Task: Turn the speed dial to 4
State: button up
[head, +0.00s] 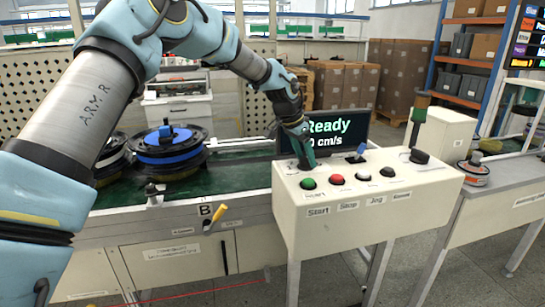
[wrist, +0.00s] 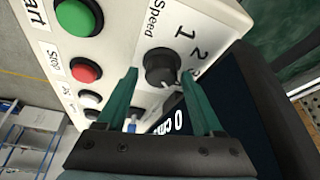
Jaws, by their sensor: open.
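In the head view my gripper (head: 304,156) is over the box's left part and hides the dial. The screen (head: 340,128) reads "Ready" and "0 cm/s".
A green button (head: 308,183), a red button (head: 336,179), a white button (head: 363,174) and a black knob (head: 418,156) line the box. A blue-tipped switch (head: 358,151) stands behind them. A blue-and-black wheel hub (head: 168,150) sits on the conveyor at left.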

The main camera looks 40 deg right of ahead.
jog(key=shift+w+f, duration=0.1)
